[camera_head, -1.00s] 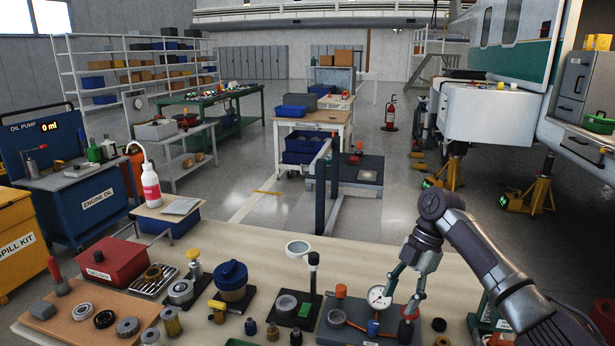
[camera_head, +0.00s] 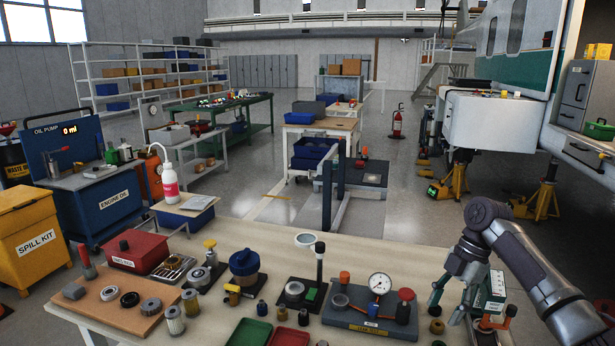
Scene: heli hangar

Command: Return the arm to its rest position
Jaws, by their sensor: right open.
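My right arm (camera_head: 530,265) comes in from the right edge over the workbench (camera_head: 240,233). My right gripper (camera_head: 447,308) is open, its fingers pointing down and nothing visible between them. It is to the right of the grey test stand (camera_head: 370,325) with its round dial gauge (camera_head: 380,283) and red knob, apart from the gauge. A green-and-white box (camera_head: 492,292) stands just behind and right of the fingers. My left gripper is not in view.
Small fittings lie along the front. The bench's back strip is mostly clear.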

